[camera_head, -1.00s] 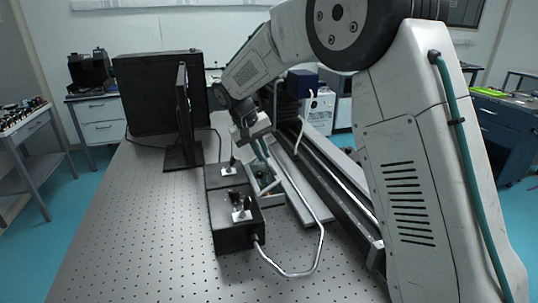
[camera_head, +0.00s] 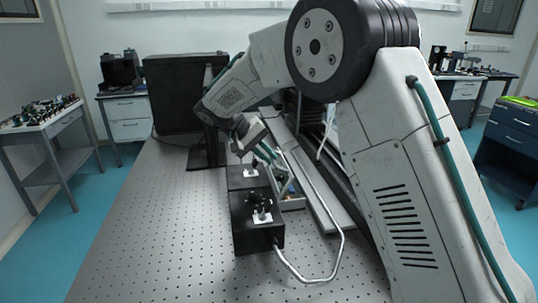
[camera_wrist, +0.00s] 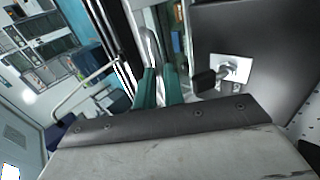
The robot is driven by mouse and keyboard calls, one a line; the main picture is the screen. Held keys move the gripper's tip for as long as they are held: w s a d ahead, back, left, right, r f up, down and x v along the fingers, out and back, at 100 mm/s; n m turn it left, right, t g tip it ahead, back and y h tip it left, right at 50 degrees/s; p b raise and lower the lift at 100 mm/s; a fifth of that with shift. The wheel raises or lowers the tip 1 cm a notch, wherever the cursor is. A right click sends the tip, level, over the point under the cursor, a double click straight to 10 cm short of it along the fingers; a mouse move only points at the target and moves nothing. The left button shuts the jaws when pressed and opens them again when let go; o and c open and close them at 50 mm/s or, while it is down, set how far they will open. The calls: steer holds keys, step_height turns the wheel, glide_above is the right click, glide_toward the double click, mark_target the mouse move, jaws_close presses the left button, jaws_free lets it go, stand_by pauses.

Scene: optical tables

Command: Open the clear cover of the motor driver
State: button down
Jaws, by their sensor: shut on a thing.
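The motor driver (camera_head: 292,203) looks like a low grey open-topped box with coloured parts inside, beside the black boxes on the optical table. Its clear cover is too transparent and small to make out well. My gripper (camera_head: 268,156) reaches down over the far part of this box. In the wrist view its two teal fingers (camera_wrist: 160,86) are close together, with only a narrow gap between them.
Two black boxes with white plates and black knobs (camera_head: 258,222) stand just left of the driver. A bent silver tube (camera_head: 335,262) loops from the near box. A long rail (camera_head: 318,200) runs along the right. The perforated tabletop (camera_head: 170,220) is clear at left.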

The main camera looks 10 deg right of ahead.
steer(key=shift+s+f, duration=0.1)
steer(key=shift+f, duration=0.2)
